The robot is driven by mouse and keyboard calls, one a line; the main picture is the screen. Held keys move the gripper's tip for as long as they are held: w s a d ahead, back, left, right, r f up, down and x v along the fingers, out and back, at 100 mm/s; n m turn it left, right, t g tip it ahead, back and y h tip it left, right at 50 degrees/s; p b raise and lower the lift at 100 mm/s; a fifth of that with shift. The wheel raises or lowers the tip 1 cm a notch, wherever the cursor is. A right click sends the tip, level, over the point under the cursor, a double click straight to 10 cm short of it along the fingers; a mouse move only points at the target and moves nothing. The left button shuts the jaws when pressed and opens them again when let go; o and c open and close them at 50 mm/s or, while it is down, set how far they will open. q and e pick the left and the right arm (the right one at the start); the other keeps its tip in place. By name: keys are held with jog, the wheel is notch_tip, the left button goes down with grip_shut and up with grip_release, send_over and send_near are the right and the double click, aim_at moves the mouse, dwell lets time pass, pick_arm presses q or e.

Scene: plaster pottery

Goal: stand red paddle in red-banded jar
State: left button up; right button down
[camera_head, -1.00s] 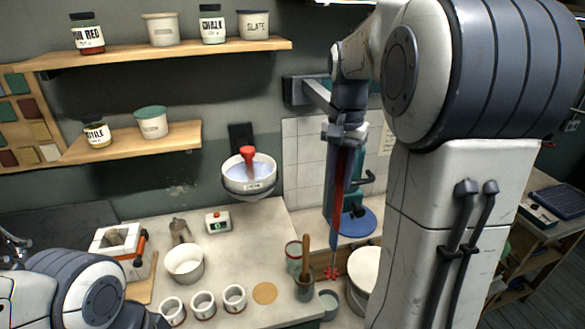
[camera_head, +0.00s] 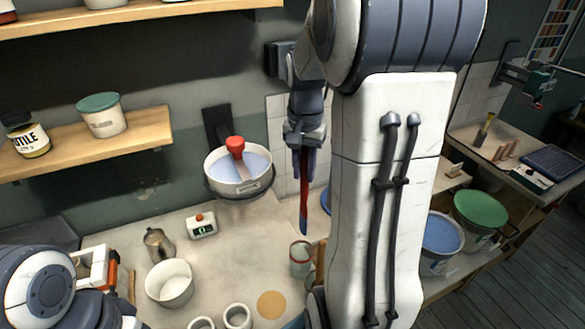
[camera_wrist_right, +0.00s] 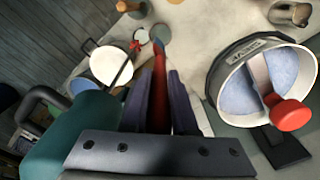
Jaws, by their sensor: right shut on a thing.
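The red paddle (camera_head: 303,190) hangs upright, tip down, from my right gripper (camera_head: 304,148), which is shut on it. Its lower end is bluish. The wrist view shows the paddle (camera_wrist_right: 159,90) between the fingers (camera_wrist_right: 158,100). A glassy jar with reddish bands (camera_head: 300,262), which looks like the red-banded jar, stands on the bench below the paddle tip in the head view. The tip appears apart from the jar, but depth is hard to judge. My left arm shows at the lower left; its gripper is out of view.
A wall-mounted bowl (camera_head: 240,188) with a red-knobbed tool is left of the paddle. A white bowl (camera_head: 170,285), metal pitcher (camera_head: 158,244), timer (camera_head: 201,227) and white cups (camera_head: 237,315) stand on the bench. A wooden handle (camera_head: 320,268) rises beside the jar, partly hidden by my arm.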

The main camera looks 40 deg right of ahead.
aim_at(303, 191)
jog(key=shift+w+d+f, duration=0.1)
jog(key=shift+f, duration=0.6)
notch_tip(303, 191, down, 6)
jog(key=b, duration=0.5)
jog(key=shift+r+b, duration=0.1)
jog(key=shift+b, duration=0.25)
jog(key=shift+f+b, duration=2.9)
jog(key=shift+f, duration=1.2)
jog(key=c, duration=0.6)
grip_release()
jog(key=shift+r, duration=0.15)
